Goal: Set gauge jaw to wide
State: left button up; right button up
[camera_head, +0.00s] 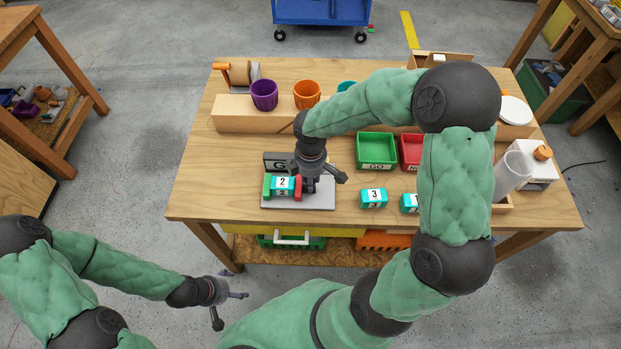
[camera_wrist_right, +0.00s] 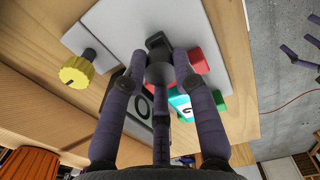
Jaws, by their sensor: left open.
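The gauge is a pale plate (camera_head: 325,196) on the table with a green jaw (camera_head: 267,187) at its left and a red jaw (camera_head: 298,188). A teal block marked 2 (camera_head: 283,184) sits between the jaws; it also shows in the right wrist view (camera_wrist_right: 181,106) beside red (camera_wrist_right: 196,62). My right gripper (camera_head: 318,183) is low over the plate, just right of the red jaw. In its wrist view the fingers (camera_wrist_right: 160,65) converge around a dark piece; their grip is unclear. My left gripper (camera_head: 229,306) is open and empty, off the table's front.
A dark sign (camera_head: 276,161) stands behind the gauge. A teal block marked 3 (camera_head: 373,197) lies to the right. Green (camera_head: 377,166) and red (camera_head: 410,164) trays stand behind it. Purple (camera_head: 264,95) and orange (camera_head: 307,94) cups stand at the back. The table's front left is clear.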

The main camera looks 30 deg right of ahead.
aim_at(328, 191)
jog(key=shift+s+d+p, duration=0.3)
jog(key=shift+s+d, duration=0.15)
jog(key=shift+d, duration=0.25)
jog(key=shift+s+d+p, duration=0.3)
jog(key=shift+s+d, duration=0.15)
jog(key=shift+d, duration=0.25)
jog(key=shift+s+d+p, duration=0.3)
jog(key=shift+s+d, duration=0.15)
jog(key=shift+d, duration=0.25)
grip_shut()
jog(key=o, duration=0.8)
grip_release()
jog(key=shift+o, duration=0.9)
jog(key=shift+s+d, duration=0.1)
jog(key=shift+d, duration=0.05)
jog(key=shift+r, duration=0.1)
jog(key=shift+r, duration=0.35)
notch_tip(328, 191, up, 11)
